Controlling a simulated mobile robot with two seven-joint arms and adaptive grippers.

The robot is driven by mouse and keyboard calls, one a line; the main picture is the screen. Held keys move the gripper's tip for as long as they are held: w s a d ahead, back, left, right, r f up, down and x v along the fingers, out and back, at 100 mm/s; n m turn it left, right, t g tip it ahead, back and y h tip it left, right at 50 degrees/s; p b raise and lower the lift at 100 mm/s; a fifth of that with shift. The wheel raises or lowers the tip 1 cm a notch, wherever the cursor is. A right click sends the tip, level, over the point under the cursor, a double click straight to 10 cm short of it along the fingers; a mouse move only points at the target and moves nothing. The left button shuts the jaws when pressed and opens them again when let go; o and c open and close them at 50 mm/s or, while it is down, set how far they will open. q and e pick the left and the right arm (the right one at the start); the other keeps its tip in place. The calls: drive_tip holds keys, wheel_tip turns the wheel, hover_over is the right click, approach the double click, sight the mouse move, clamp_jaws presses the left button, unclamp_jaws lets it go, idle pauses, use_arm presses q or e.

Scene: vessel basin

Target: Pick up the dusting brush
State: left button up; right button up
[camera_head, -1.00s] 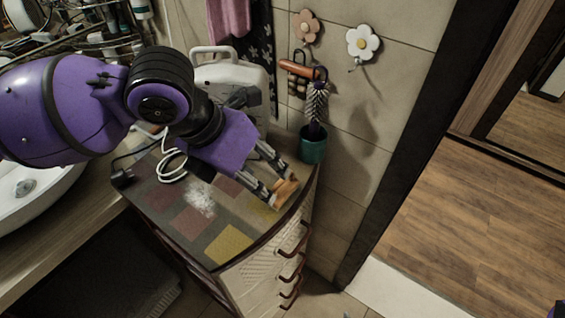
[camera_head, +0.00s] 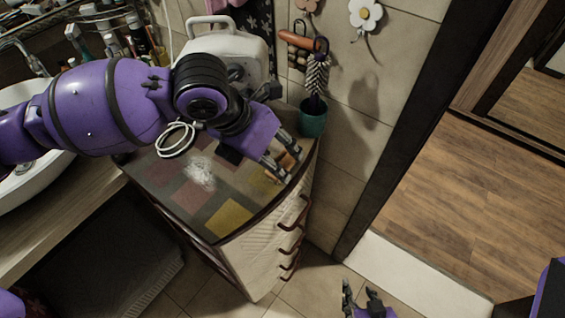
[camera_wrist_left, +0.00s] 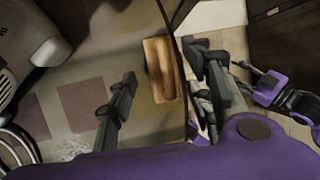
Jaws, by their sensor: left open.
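A wooden block-shaped brush (camera_wrist_left: 160,70), which looks like the dusting brush, lies on the cabinet top near its right edge. In the head view only a small orange-brown part of it (camera_head: 287,161) shows between my left fingers. My left gripper (camera_head: 289,165) is open above the brush, its fingers apart on either side of it in the picture. In the left wrist view the left gripper (camera_wrist_left: 158,62) looks down on the brush; I cannot tell if a finger touches it. My right gripper (camera_head: 362,300) is open and empty, low in front of the cabinet.
The cabinet top (camera_head: 190,222) has coloured squares, white powder (camera_head: 201,172) and a white cable (camera_head: 176,140). A white appliance (camera_head: 225,45) stands behind. A teal cup (camera_head: 312,120) with a bristled brush (camera_head: 318,76) is near the back right corner. A basin lies left.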

use_arm(q)
drive_tip(key=c, duration=1.1)
wheel_tip(320, 180, up, 10)
drive_tip(key=shift+c, duration=0.2)
